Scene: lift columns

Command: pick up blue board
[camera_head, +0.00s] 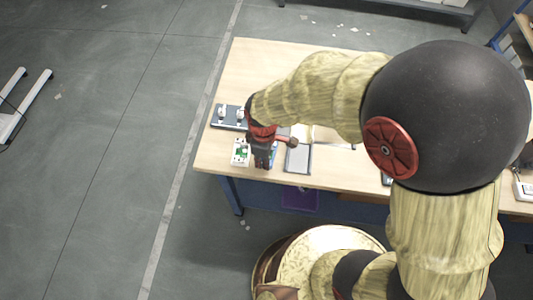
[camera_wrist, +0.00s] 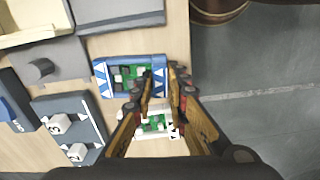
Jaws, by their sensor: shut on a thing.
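The blue board (camera_wrist: 104,81) has a blue frame with white marks and a green circuit in its middle. In the wrist view its right end lies between the fingertips of my gripper (camera_wrist: 161,80), which is shut on it. In the camera_head view my gripper (camera_head: 263,160) points down at the table's front left part and hides most of the blue board. A white board with a green circuit (camera_wrist: 155,124) lies beside it, seen between the fingers in the wrist view. It also shows left of my gripper in the camera_head view (camera_head: 240,152).
The wooden table (camera_head: 228,85) carries a dark grey fixture with white parts (camera_head: 228,116) at its left edge. A grey-framed flat tray (camera_head: 298,158) lies just right of my gripper. The far left part of the table is clear.

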